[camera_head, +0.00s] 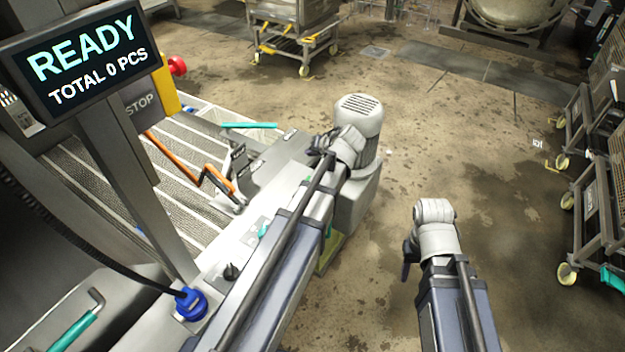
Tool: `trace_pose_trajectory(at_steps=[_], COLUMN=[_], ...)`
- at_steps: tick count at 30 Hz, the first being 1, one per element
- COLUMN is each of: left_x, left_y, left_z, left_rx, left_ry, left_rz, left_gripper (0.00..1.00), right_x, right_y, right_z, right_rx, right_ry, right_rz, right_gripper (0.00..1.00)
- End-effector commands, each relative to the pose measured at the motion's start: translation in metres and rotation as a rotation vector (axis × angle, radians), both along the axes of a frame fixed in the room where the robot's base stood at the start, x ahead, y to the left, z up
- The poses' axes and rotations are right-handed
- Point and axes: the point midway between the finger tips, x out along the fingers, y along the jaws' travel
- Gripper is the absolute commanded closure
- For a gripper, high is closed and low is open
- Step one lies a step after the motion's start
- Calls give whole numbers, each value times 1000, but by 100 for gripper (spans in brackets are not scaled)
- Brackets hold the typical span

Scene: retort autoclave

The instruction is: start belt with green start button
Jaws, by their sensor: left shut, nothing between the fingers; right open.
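A small green-teal piece (263,230), which looks like the start button, sits on the pale machine ledge beside my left forearm. The display (82,62) reads "READY" and "TOTAL 0 PCS". The slatted belt (185,215) lies left of the ledge. My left gripper (319,145) is at the far end of its arm, beyond the green piece and apart from it; it is shut and empty, its fingertips mostly hidden. My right gripper (407,262) hangs over the floor to the right, open, largely hidden by its wrist.
A black knob (232,271) and a blue connector (191,304) stand on the ledge. A grey STOP box (139,103) and a red knob (177,66) are at upper left. A grey motor (359,116) stands by my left wrist. Wheeled racks (597,195) line the right; mid-floor is clear.

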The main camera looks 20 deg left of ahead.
Motion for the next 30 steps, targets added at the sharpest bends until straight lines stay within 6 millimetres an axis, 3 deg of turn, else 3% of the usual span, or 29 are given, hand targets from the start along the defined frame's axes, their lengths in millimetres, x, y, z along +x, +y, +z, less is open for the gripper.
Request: trace_pose_trajectory(at_steps=[8,24,30], left_x=[0,0,0], left_y=[0,0,0], left_z=[-13,-81,-89], left_rx=[-1,-1,-1], left_ry=[1,1,1], left_rz=[-1,-1,-1], left_gripper=[100,100,100], right_x=[0,0,0], right_y=[0,0,0], right_z=[-13,-81,-89], right_rx=[0,0,0], right_ry=[0,0,0], right_rz=[0,0,0], right_gripper=[50,50,50])
